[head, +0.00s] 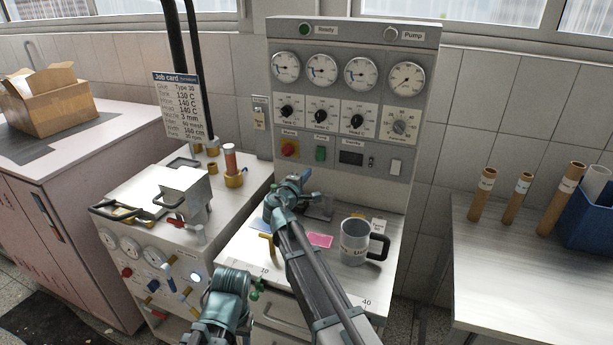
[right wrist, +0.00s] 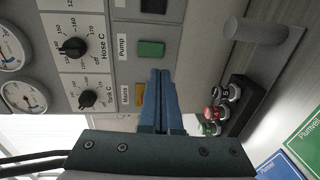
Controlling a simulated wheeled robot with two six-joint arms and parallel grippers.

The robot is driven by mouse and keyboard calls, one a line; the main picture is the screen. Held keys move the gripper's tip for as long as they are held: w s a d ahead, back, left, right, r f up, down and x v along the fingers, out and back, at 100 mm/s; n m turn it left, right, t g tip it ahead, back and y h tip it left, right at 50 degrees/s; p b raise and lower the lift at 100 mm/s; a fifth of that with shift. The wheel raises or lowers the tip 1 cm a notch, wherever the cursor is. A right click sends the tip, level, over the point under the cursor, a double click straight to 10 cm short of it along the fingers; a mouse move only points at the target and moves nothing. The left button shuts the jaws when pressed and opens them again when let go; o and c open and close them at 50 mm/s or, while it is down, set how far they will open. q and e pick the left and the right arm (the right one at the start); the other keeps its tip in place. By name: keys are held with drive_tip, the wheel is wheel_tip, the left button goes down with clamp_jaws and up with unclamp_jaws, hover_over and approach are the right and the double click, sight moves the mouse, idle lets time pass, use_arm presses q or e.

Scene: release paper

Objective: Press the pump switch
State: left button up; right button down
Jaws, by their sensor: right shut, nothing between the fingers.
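The green pump switch (head: 321,153) sits on the lower left of the grey upright panel (head: 430,60). In the right wrist view the pump switch (right wrist: 151,49) shows beside its "Pump" label, just beyond my fingertips. My right gripper (head: 306,175) is shut and empty, below the switch in the head view. It also shows in the right wrist view (right wrist: 160,72), with a visible gap to the switch. The pump lamp (head: 390,33) at the panel's top looks grey, and the ready lamp (head: 304,29) is green. My left arm shows low in the head view; its fingers are not clear.
Dials and gauges fill the panel above. A grey mug (head: 354,243) and a pink card (head: 319,240) are on the worktop.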

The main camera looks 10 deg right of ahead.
use_arm(q)
drive_tip(key=shift+f+b, duration=0.55)
drive_tip(key=shift+f, duration=0.1)
use_arm(e)
drive_tip(key=x, duration=1)
drive_tip(key=shift+w+d+f, duration=0.1)
drive_tip(key=shift+w+d, duration=0.05)
drive_tip(key=shift+w, duration=0.1)
drive_tip(key=shift+w+d+f, duration=0.1)
drive_tip(key=shift+w+d, duration=0.05)
use_arm(q)
drive_tip(key=shift+f, duration=0.1)
drive_tip(key=shift+s+a+f+b, duration=0.15)
drive_tip(key=shift+a+f+b, duration=0.65)
drive_tip(key=shift+f+b, duration=0.15)
use_arm(e)
approach(320, 159)
drive_tip(key=s+a+f, duration=0.2)
drive_tip(key=s+a, duration=0.2)
drive_tip(key=s, duration=0.1)
drive_tip(key=shift+s+f, duration=0.3)
drive_tip(key=shift+f, duration=0.1)
